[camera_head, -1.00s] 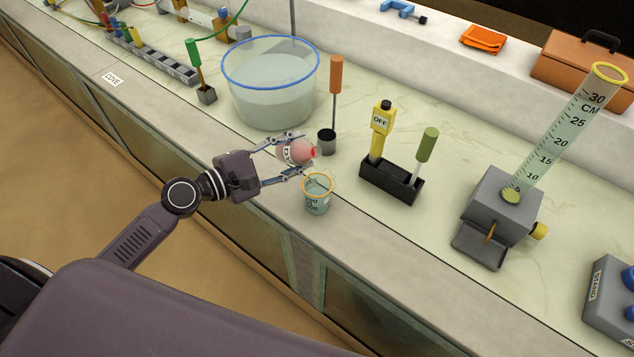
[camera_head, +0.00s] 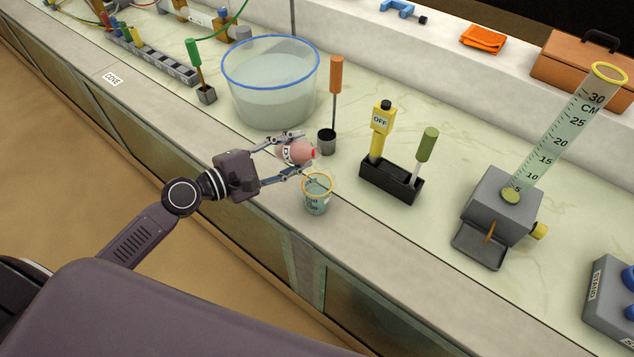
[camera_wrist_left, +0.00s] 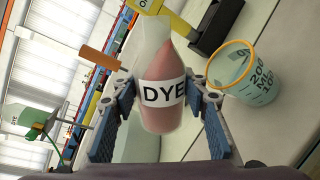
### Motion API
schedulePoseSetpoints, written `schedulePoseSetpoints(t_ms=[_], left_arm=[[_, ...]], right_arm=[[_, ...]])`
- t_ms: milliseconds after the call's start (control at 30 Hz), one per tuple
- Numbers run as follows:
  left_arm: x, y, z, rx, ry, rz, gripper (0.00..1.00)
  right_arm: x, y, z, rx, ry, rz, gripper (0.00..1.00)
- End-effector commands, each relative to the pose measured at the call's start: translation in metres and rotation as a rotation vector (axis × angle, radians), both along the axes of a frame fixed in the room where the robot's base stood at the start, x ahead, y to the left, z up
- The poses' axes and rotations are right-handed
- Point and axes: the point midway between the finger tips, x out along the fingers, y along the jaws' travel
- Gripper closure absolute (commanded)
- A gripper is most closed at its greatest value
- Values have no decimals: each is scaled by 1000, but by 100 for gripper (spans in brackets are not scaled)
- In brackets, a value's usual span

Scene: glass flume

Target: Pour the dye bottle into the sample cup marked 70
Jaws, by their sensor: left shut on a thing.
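The dye bottle (camera_head: 294,152) is pinkish with a white "DYE" label and lies tilted, its red mouth toward the right, in my left gripper (camera_head: 291,155). The left wrist view shows the bottle (camera_wrist_left: 165,75) between both blue-padded fingers of the gripper (camera_wrist_left: 161,105). A clear cup with an orange rim (camera_head: 317,200) stands on the bench just below and right of the bottle. In the left wrist view the cup (camera_wrist_left: 242,78) shows dark marks, partly readable as 200 and 100; no 70 can be read. The bottle's mouth is apart from the cup rim. No stream shows.
A water basin with a blue rim (camera_head: 270,95) stands behind the gripper. A dark pot (camera_head: 327,141) with an orange-handled tool is close behind the bottle. A black holder (camera_head: 391,182) with a yellow meter stands to the right. The bench front edge is near the cup.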

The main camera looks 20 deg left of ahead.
Motion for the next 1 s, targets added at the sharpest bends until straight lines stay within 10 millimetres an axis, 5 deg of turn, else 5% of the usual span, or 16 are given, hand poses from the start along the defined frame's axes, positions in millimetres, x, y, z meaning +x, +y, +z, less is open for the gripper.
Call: schedulePoseSetpoints(t_ms=[1000], left_arm=[[1, 1, -1, 54, -29, 0, 84]], right_arm=[[0, 1, 0, 1, 0, 0, 60]])
